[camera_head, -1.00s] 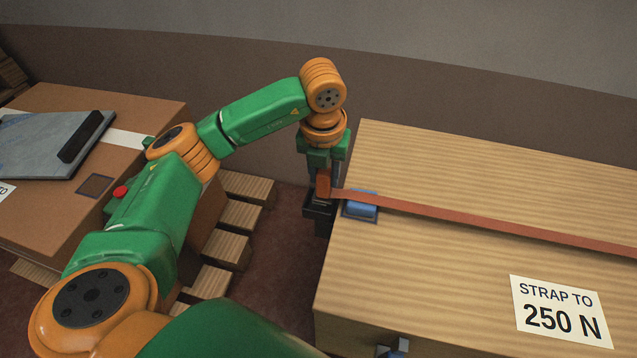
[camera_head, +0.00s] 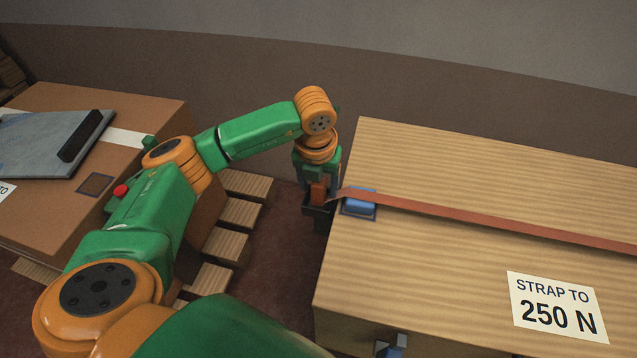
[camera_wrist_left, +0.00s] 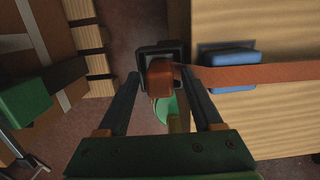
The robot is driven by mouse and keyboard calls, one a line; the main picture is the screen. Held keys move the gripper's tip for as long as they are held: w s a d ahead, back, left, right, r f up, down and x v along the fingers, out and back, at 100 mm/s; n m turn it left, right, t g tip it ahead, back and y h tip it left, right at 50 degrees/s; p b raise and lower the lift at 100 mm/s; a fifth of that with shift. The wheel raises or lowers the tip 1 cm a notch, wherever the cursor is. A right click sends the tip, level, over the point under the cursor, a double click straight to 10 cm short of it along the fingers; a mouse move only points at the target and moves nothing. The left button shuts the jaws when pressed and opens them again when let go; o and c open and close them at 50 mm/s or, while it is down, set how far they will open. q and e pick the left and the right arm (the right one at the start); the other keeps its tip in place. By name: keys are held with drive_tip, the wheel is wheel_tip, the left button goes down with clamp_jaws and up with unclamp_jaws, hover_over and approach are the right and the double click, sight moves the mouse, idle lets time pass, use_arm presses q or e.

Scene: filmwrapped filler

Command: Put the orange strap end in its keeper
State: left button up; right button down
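The orange strap (camera_head: 490,223) runs over the wooden crate (camera_head: 440,170) and past a blue block (camera_head: 359,202) at its left corner. Its thick strap end (camera_head: 318,193) hangs beyond the crate edge, at the mouth of a black open box (camera_head: 316,214); I cannot tell how deep it sits or which fitting is the keeper. In the left wrist view the strap end (camera_wrist_left: 159,75) overlaps the box rim (camera_wrist_left: 145,50). My left gripper (camera_head: 319,191) points down, fingers on both sides of the strap end, apparently with gaps. My right gripper is out of view.
A cardboard box (camera_head: 45,215) with a grey slab (camera_head: 40,145) stands at left. Pallet boards (camera_head: 240,215) lie between it and the crate. A label (camera_head: 557,307) and a small blue-grey fitting (camera_head: 393,346) are at the crate's front. The crate top is otherwise clear.

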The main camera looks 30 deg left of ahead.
sight(317, 208)
use_arm(q)
wheel_tip(317, 208, up, 12)
drive_tip(key=s, duration=0.1)
drive_tip(key=shift+s+d, duration=0.2)
drive_tip(key=shift+s, duration=0.05)
